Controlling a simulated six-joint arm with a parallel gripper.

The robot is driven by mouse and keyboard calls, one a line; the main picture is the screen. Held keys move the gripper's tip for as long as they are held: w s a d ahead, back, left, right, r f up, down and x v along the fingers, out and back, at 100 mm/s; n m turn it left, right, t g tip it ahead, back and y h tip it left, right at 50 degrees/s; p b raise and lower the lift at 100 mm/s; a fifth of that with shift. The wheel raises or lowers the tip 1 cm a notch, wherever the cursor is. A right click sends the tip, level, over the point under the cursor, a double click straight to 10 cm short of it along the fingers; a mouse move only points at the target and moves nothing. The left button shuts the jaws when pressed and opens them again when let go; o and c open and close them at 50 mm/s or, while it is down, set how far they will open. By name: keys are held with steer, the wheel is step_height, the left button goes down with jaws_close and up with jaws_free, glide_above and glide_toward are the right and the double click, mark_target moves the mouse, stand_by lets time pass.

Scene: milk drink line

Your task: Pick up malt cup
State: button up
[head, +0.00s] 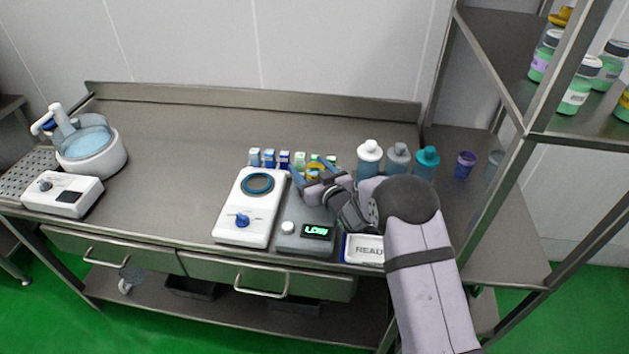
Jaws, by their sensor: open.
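My gripper (312,172) is over the middle of the steel counter, behind the grey device with the green "LOW" display. Its jaws are open.
A white device with a blue-ringed top (244,215) and the grey "LOW" device (305,238) stand in front. Small cartons (269,158) line up behind. Bottles (369,160) stand right, near a READY tray (366,250). The counter's left middle is clear.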

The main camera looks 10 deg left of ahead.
steer(key=shift+c, duration=0.6)
steer(key=c, duration=1.3)
steer(key=shift+o, duration=0.2)
steer(key=shift+r, duration=0.1)
step_height(320, 180, up, 10)
steer(key=b, duration=0.2)
